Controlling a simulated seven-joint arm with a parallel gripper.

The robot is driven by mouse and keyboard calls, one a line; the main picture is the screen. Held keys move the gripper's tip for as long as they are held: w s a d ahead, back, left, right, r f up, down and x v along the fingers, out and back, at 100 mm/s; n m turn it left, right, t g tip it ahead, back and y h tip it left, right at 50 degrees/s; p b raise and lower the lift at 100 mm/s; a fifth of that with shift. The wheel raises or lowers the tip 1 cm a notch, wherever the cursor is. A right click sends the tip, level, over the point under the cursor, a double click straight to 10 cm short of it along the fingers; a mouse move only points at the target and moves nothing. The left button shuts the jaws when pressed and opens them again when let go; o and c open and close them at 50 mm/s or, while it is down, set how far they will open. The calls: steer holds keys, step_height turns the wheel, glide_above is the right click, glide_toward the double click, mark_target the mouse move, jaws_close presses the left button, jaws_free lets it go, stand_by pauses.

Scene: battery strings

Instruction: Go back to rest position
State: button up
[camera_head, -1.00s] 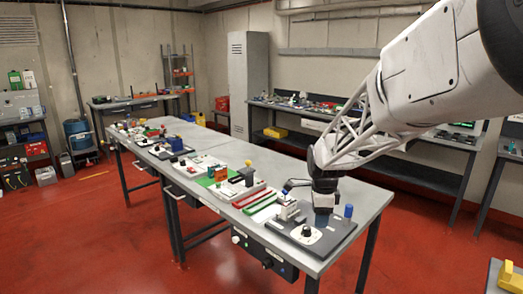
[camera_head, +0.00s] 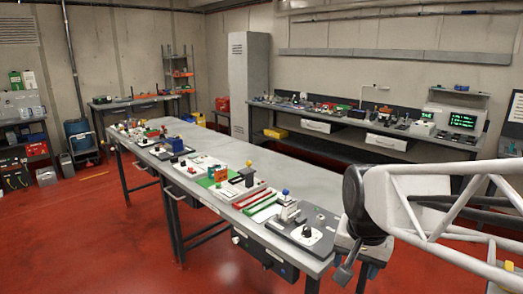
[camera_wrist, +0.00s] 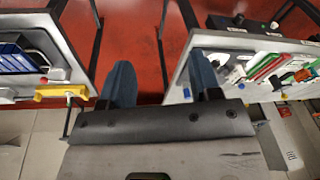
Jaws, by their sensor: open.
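My gripper (camera_head: 345,268) hangs past the near right end of the long workbench (camera_head: 320,210) in the head view, clear of the items on it. My lattice arm enters from the right edge. In the wrist view my gripper (camera_wrist: 162,78) shows two dark blue fingers spread wide apart, with nothing between them but red floor and a dark leg. A dark grey plate (camera_head: 318,232) with a white dial fixture (camera_head: 306,234) and a small blue-topped device (camera_head: 287,207) lies at the bench's near end.
The long bench carries several small parts, including red and green bars (camera_head: 254,198). A second bench (camera_head: 330,122) with green-lit screens stands along the back wall. A grey locker (camera_head: 249,85) stands behind. Red floor (camera_head: 120,235) is open on the left.

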steer(key=s+f+n, duration=0.1)
steer(key=s+n, duration=0.4)
steer(key=s, duration=0.4)
steer(key=shift+s+f, duration=0.2)
